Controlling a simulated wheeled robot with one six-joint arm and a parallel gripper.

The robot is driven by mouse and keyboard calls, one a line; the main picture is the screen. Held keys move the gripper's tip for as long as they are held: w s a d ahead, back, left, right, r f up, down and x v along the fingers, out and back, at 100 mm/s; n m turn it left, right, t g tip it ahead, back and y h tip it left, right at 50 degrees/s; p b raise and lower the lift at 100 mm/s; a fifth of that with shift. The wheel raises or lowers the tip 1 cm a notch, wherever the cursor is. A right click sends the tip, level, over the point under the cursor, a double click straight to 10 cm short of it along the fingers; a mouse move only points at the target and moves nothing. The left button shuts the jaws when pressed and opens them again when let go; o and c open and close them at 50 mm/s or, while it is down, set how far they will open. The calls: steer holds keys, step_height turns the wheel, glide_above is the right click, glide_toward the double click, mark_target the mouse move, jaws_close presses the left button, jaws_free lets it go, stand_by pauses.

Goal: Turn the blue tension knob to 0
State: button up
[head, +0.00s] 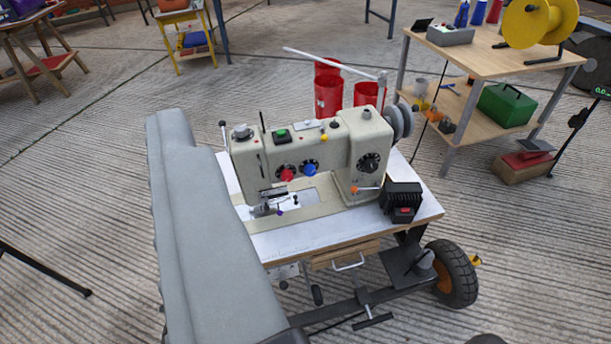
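The blue tension knob (310,170) sits on the front face of a cream sewing machine (340,140), just right of a red knob (286,174). Both have dark dials behind them. The dial marks are too small to read, so I cannot tell the knob's setting. The machine stands on a white-topped wheeled table (300,238) in the middle of the view. Nothing blocks the blue knob from this side. My gripper is not in view.
A black box with a red button (402,200) stands at the table's right. A wooden workbench (480,60) stands behind right. The ribbed floor at left is largely clear.

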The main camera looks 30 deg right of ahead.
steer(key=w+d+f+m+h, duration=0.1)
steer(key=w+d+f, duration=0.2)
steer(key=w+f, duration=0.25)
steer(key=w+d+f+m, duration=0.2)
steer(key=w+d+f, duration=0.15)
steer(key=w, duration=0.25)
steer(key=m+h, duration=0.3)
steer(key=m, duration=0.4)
glide_toward(311, 173)
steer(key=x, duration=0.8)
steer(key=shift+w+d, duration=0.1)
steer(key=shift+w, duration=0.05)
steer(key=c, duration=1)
